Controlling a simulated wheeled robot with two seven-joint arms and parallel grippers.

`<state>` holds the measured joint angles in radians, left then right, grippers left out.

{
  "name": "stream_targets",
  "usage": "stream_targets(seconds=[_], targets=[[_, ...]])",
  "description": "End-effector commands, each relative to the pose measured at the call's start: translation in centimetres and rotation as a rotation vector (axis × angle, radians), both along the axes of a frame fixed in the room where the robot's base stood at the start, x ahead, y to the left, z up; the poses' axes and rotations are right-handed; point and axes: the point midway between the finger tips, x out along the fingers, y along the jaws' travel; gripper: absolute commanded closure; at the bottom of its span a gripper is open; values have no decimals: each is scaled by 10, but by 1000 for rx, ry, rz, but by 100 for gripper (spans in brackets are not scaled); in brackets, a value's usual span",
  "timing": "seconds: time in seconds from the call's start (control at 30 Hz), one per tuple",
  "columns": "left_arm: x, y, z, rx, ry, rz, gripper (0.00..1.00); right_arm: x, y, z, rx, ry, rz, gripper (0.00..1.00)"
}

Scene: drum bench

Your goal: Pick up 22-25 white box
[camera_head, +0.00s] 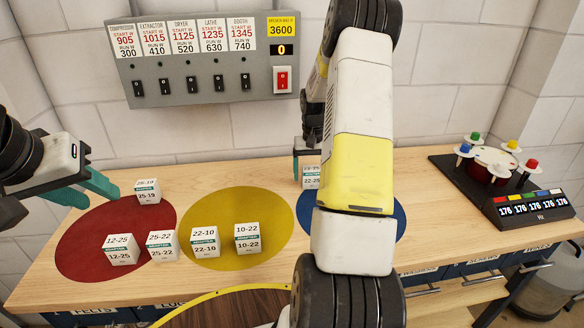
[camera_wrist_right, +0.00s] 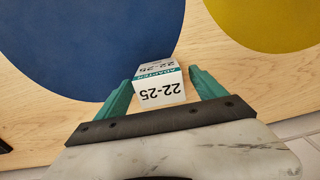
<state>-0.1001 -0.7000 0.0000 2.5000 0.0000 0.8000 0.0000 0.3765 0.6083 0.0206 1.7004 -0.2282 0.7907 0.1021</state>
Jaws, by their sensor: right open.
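The 22-25 white box (camera_head: 311,178) stands at the back edge of the blue disc, partly hidden by my right arm in the head view. In the right wrist view the 22-25 box (camera_wrist_right: 158,88) shows its label upside down, between the teal fingers of my right gripper (camera_wrist_right: 163,92). Those fingers are open, one on each side of the box; whether either touches it I cannot tell. In the head view one finger of the right gripper (camera_head: 297,165) shows beside the box. My left gripper (camera_head: 92,190) is empty, its teal fingers apart, over the table's left side.
A 25-19 box (camera_head: 148,191), a 12-25 box (camera_head: 120,248) and a 25-22 box (camera_head: 162,245) are on or by the red disc (camera_head: 85,235). Boxes 22-10 (camera_head: 205,241) and 10-22 (camera_head: 247,237) stand on the yellow disc (camera_head: 265,205). A switch panel (camera_head: 205,85) hangs behind.

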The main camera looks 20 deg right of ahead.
Motion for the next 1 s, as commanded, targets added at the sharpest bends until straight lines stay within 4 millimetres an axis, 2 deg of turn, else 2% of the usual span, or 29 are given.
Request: stream_targets(seconds=[0.23,0.5,0.6,0.87,1.0], targets=[[0,0,0,0,0,0,64,0,0,-3,-1,-2,0,22],[0,0,0,0,0,0,64,0,0,-2,-1,-2,1,75],[0,0,0,0,0,0,64,0,0,-2,-1,-2,1,90],[0,0,0,0,0,0,64,0,0,-1,-1,-2,1,90],[0,0,0,0,0,0,64,1,0,7,-2,-3,1,90]])
